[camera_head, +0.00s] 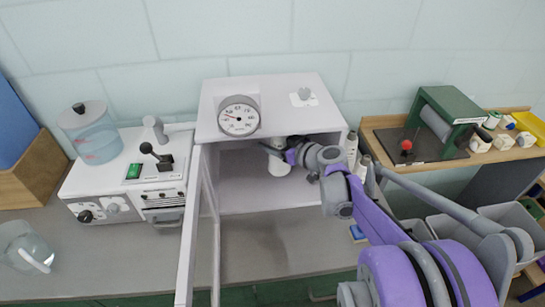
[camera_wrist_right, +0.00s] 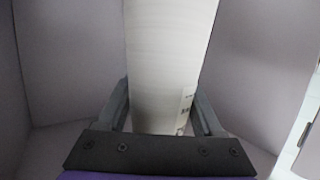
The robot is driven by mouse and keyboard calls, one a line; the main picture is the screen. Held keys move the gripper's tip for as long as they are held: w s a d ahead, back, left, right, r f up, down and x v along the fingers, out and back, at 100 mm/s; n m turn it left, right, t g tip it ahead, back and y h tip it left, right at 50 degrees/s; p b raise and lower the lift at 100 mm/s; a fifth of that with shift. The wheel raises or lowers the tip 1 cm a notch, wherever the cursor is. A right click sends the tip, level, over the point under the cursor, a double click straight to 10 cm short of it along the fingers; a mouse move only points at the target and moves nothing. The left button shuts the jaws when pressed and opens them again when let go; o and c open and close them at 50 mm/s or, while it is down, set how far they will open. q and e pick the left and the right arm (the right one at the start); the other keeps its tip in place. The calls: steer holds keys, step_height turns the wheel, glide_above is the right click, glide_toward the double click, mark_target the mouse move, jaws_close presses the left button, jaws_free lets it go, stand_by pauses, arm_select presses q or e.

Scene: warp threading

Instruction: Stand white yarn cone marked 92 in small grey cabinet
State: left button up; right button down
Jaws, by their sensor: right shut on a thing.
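The small grey cabinet (camera_head: 208,105) stands on the counter with its door (camera_head: 192,240) swung open toward me. It has a round dial on top. My right gripper (camera_head: 284,156) reaches inside the cabinet and is shut on a white yarn cone (camera_head: 278,166). In the right wrist view the cone (camera_wrist_right: 170,60) stands between the two fingers (camera_wrist_right: 165,110), with a small label low on its right side; the number is not readable. Whether its base touches the cabinet floor, I cannot tell. My left gripper is not in view.
A white machine (camera_head: 125,178) with a lever and a water tank stands left of the cabinet. White bottles (camera_head: 352,150) stand just right of it. A wooden shelf (camera_head: 385,135) with a green-framed roller device is further right. The cabinet's left interior floor (camera_head: 235,200) is clear.

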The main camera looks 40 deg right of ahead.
steer(key=f, duration=0.3)
steer(key=shift+w+d+f+b, duration=0.15)
steer(key=shift+w+f+b, duration=0.05)
steer(key=shift+w+b, duration=0.1)
steer(key=shift+w+d+f, duration=0.1)
steer(key=shift+w+f, duration=0.1)
steer(key=shift+f, duration=1.6)
steer(key=shift+f+b, duration=0.2)
steer(key=shift+b, duration=0.1)
steer(key=shift+c, duration=0.2)
jaws_free()
steer(key=shift+r, duration=0.2)
